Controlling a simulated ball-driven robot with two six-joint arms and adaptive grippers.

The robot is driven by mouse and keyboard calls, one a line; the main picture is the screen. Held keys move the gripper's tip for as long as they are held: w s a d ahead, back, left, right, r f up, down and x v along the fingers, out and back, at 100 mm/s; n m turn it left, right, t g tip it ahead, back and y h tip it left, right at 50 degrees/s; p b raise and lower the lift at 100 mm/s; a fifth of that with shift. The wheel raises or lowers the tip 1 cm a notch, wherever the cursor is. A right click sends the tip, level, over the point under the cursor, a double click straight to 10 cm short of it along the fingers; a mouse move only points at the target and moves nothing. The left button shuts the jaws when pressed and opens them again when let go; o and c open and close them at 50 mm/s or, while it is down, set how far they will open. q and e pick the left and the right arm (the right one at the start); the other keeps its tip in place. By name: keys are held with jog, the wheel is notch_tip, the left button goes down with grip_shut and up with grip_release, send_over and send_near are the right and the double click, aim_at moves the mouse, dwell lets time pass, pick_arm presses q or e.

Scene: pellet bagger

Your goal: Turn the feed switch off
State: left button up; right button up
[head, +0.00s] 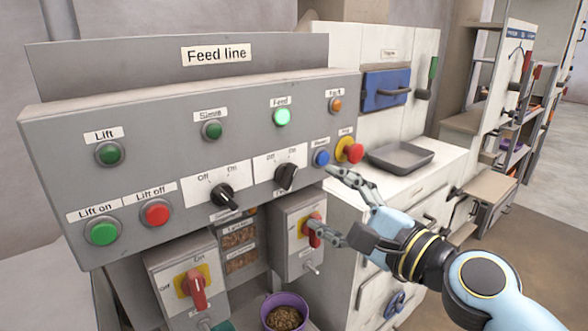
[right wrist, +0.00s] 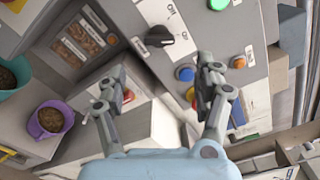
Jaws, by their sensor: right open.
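The feed switch (head: 286,176) is a black rotary knob on the grey Feed line panel (head: 150,115), below the lit green Feed lamp (head: 282,117). Its handle appears tilted toward the On mark. It also shows in the right wrist view (right wrist: 157,37), beyond the fingertips. My right gripper (head: 325,199) is open and empty, to the right of and slightly below the knob, apart from it. One finger is near the blue button (head: 321,157); the other overlaps the red handle (head: 309,236) of a lower switch box, and contact cannot be told. My left gripper is not in view.
A similar black knob (head: 222,196) sits left of the feed switch. A red stop button (head: 354,153) is right of the blue button. A purple bucket of pellets (head: 284,315) stands below. A grey tray (head: 400,156) lies on the cabinet at right.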

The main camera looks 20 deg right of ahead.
aim_at(292, 179)
jog(key=p+x, duration=0.1)
jog(key=x, duration=0.7)
jog(key=shift+w+a, duration=0.1)
jog(key=shift+w+a+f, duration=0.1)
jog(key=shift+w+a, duration=0.15)
jog(key=shift+w, duration=0.35)
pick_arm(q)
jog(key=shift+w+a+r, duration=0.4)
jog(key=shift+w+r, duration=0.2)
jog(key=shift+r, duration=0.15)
pick_arm(e)
jog(key=c, duration=1.2)
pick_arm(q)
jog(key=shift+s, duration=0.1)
pick_arm(e)
jog(key=shift+o, duration=0.2)
